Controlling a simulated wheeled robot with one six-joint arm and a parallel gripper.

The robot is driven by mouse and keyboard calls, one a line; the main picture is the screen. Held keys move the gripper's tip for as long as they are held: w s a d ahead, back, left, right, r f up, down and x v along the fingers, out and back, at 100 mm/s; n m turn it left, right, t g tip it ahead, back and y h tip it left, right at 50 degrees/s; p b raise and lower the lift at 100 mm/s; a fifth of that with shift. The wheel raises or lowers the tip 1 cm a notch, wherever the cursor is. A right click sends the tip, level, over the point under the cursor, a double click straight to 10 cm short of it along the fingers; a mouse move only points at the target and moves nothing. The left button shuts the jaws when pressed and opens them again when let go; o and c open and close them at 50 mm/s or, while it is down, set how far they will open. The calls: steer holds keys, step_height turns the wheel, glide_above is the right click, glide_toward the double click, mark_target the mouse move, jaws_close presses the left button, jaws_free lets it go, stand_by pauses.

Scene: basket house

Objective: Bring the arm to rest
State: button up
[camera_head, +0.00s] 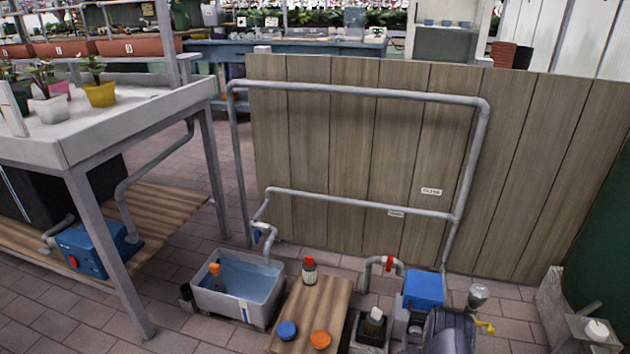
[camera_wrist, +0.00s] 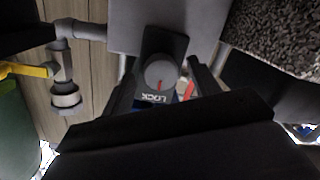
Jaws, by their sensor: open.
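My gripper (camera_wrist: 163,72) shows in the wrist view, its two dark fingers apart. Between the fingers, in the picture, is a round grey knob (camera_wrist: 158,74) with a red mark and the word LOCK, on a dark plate. I cannot tell whether the fingers touch it; nothing is clearly held. My arm and gripper are not seen in the head view.
In the head view, a water tub (camera_head: 238,288), a small wooden table (camera_head: 313,308) and a pump with a blue box (camera_head: 423,288) stand before a wooden panel (camera_head: 340,150). A white plant bench (camera_head: 120,125) is left. A pipe fitting (camera_wrist: 66,95) is left in the wrist view.

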steer(key=m, duration=0.3)
steer(key=shift+m+y, duration=0.3)
steer(key=m, duration=0.3)
steer(key=shift+f+t, duration=0.1)
steer(key=shift+t, duration=0.3)
steer(key=m, duration=0.4)
steer(key=shift+y, duration=0.3)
steer(key=shift+m+t, duration=0.4)
steer(key=shift+m, duration=1.1)
